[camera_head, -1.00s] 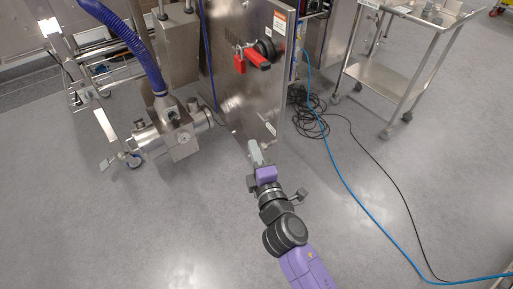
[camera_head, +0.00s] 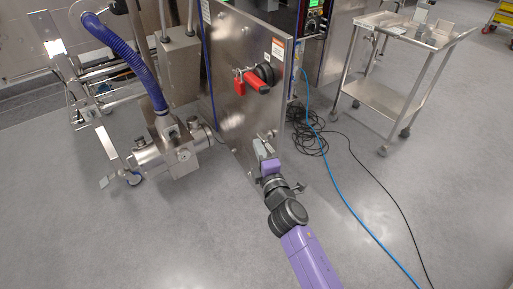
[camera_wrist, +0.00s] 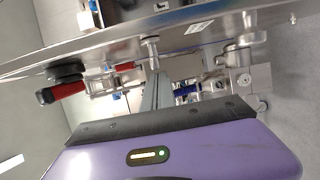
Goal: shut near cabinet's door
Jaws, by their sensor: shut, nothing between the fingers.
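The near cabinet's door (camera_head: 235,100) is a steel panel standing swung open, with its face toward the left front. A black and red handle (camera_head: 259,78) sits on its upper part, and shows in the wrist view (camera_wrist: 60,91). The door also crosses the top of the wrist view (camera_wrist: 205,27). My gripper (camera_head: 259,147) is shut and empty in front of the door's lower right part. In the wrist view its fingers (camera_wrist: 156,88) point toward the panel. I cannot tell whether they touch it.
A steel machine with a blue hose (camera_head: 140,68) stands on the left. A steel cart (camera_head: 385,98) stands at the right. Black cables (camera_head: 308,132) and a blue cable (camera_head: 350,198) lie on the floor right of the door. The front floor is clear.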

